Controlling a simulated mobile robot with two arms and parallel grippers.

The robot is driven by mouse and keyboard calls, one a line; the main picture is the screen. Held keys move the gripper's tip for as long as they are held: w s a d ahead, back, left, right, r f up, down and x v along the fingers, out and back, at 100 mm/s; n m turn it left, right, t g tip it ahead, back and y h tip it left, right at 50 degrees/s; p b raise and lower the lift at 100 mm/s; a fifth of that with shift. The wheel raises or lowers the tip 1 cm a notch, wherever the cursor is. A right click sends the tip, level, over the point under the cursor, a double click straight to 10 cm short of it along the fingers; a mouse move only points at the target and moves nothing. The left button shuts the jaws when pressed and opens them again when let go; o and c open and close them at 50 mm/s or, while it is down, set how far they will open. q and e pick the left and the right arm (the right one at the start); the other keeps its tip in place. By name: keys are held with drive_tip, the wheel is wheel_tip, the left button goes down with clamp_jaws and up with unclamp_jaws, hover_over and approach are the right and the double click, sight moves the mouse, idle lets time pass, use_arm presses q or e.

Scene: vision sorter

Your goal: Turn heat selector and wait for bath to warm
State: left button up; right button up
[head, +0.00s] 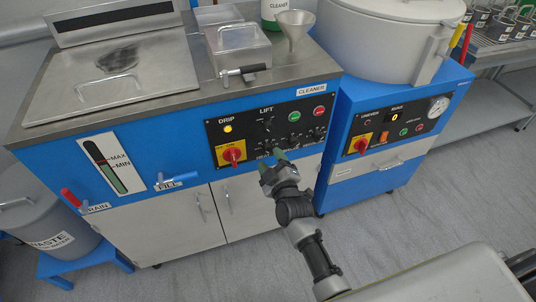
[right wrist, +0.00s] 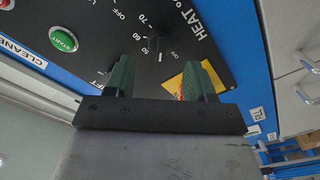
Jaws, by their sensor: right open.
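The heat selector (right wrist: 158,46) is a small black knob on the dark panel, with a printed scale including 50, 60, 70 and OFF around it. My right gripper (right wrist: 158,70) is open, its two green fingers pointing at the panel either side of the knob; I cannot tell whether they touch it. In the head view my right gripper (head: 275,165) is at the lower edge of the cleaner's control panel (head: 286,112) and partly hides the heat markings. The bath lid (head: 110,82) is closed on top of the blue cleaner. My left gripper is out of view.
A red-and-yellow main switch (head: 232,153) sits left of my right gripper, below a lit amber lamp (head: 227,128). Green (head: 295,117) and red (head: 320,112) buttons are above. A blue FILL lever (head: 176,181) and level gauge (head: 103,165) are on the front.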

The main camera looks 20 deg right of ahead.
sight(268, 151)
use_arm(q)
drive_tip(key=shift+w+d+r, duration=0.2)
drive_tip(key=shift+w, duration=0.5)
use_arm(e)
drive_tip(key=shift+w, duration=1.65)
